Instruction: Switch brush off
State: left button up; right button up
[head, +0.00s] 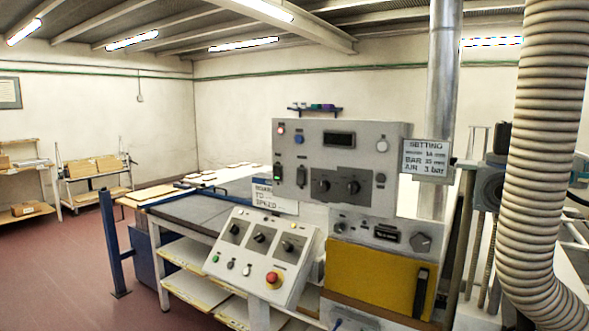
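A grey upright control panel (313,149) stands at the centre right. It carries a dark display (339,140), two black rotary knobs, several buttons and two dark rocker-type switches. The control labels are too small to read, so I cannot tell which control is the brush switch. Neither gripper is in view.
A yellow-fronted unit (371,281) with a black handle sits under the upright panel. A large ribbed hose (552,150) hangs at the right. A conveyor table (206,205) extends behind the sloped panel. Open floor (60,270) lies at the left, before shelf carts.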

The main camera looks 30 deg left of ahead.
aim_at(277, 171)
jog(key=i+j, duration=0.15)
jog(key=j, duration=0.25)
jog(key=i+j, duration=0.1)
jog(key=j, duration=0.3)
jog(key=i+j+z, duration=0.1)
jog(key=j, duration=0.3)
jog(key=i+j, duration=0.15)
jog(key=j, duration=0.25)
jog(key=i+j, duration=0.1)
jog(key=j, duration=0.3)
jog(key=i+j, duration=0.1)
jog(key=j, duration=0.3)
jog(key=i+j+z, duration=0.1)
jog(key=j, duration=0.3)
